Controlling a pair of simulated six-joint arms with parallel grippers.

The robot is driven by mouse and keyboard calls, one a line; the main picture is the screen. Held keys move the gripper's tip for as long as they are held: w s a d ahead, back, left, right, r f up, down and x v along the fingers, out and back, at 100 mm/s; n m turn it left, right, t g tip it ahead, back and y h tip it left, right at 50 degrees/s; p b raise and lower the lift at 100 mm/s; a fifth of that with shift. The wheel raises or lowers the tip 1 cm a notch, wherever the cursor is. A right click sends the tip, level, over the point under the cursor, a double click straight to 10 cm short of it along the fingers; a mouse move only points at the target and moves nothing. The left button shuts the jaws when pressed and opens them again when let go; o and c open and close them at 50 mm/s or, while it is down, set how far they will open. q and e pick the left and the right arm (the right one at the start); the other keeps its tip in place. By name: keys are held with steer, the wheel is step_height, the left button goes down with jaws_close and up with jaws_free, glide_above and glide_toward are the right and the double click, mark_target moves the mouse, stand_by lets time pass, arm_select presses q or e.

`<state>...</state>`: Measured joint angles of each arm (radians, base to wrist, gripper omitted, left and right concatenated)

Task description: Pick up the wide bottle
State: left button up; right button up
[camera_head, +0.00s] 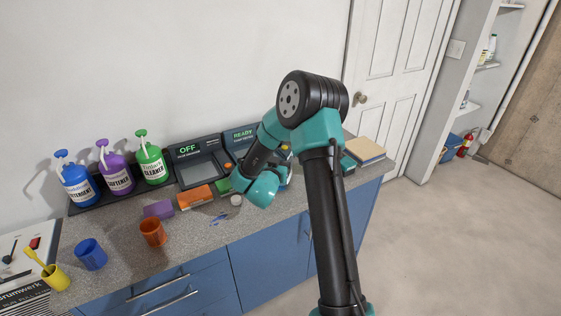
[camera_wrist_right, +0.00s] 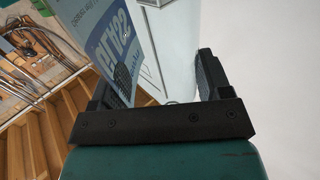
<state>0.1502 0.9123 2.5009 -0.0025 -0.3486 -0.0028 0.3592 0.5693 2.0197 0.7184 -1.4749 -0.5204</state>
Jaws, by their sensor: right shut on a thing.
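A wide, pale bottle with a blue printed label (camera_wrist_right: 176,48) fills the middle of the right wrist view. My right gripper (camera_wrist_right: 163,70) is shut on it, with one dark finger on each side. The bottle's ends run out of that view. In the head view my own right arm covers most of the gripper and what it holds, so I cannot tell there whether the bottle touches the counter. My left gripper is not in view.
The counter (camera_head: 120,250) carries blue (camera_head: 77,185), purple (camera_head: 116,175) and green (camera_head: 150,160) pump bottles at the back left. Cups (camera_head: 90,254) stand at the front left. A dark scale-like device (camera_head: 200,165) and an orange box (camera_head: 195,197) lie near my arm.

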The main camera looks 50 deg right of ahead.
steer(key=shift+r, duration=0.1)
steer(key=s+a+r, duration=0.4)
steer(key=s+a, duration=0.6)
steer(key=a, duration=0.2)
steer(key=shift+s+r, duration=0.25)
steer(key=shift+r, duration=0.05)
stand_by(0.8)
stand_by(0.7)
